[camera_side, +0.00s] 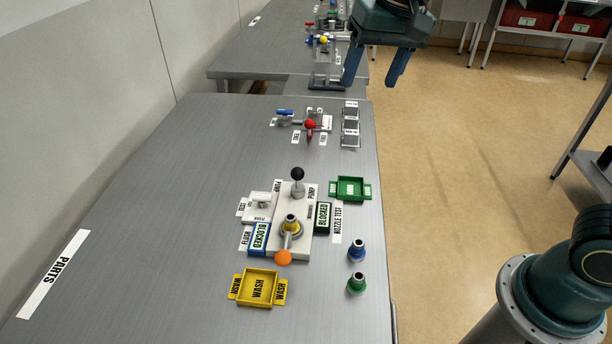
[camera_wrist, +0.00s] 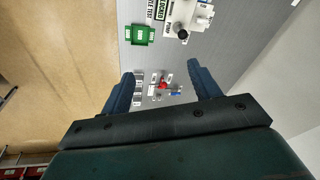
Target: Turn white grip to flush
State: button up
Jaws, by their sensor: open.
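The white grip (camera_side: 262,198) sits on a small white block at the left of the white panel (camera_side: 300,190) on the grey table. A TEST label (camera_side: 241,207) is at its left and a FLUSH label (camera_side: 246,238) lies nearer the camera. Its exact angle is hard to tell. It also shows, small, at the top of the wrist view (camera_wrist: 203,14). My gripper (camera_side: 375,72) is open and empty, high above the table's far right edge, well away from the grip. Both blue fingers show apart in the wrist view (camera_wrist: 162,88).
A black-knobbed lever (camera_side: 298,174) and a yellow fitting with an orange knob (camera_side: 284,257) stand on the panel. A blue BLOCKED tile (camera_side: 260,237) lies beside FLUSH. Green (camera_side: 351,188) and yellow (camera_side: 257,288) trays flank it. A red-handled valve (camera_side: 310,125) stands farther back.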

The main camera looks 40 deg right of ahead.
jog(key=w+a+f+m+g, duration=0.1)
jog(key=w+a+f+m, duration=0.1)
jog(key=w+a+f, duration=0.65)
jog(key=m+g, duration=0.2)
send_over(262, 200)
notch_tip(262, 200, down, 7)
jog(key=shift+w+d+f+h, duration=0.2)
jog(key=shift+w+h, duration=0.1)
jog(key=shift+w, duration=0.1)
jog(key=shift+f, duration=0.1)
notch_tip(262, 200, down, 14)
jog(key=shift+r, duration=0.25)
jog(key=c, duration=1)
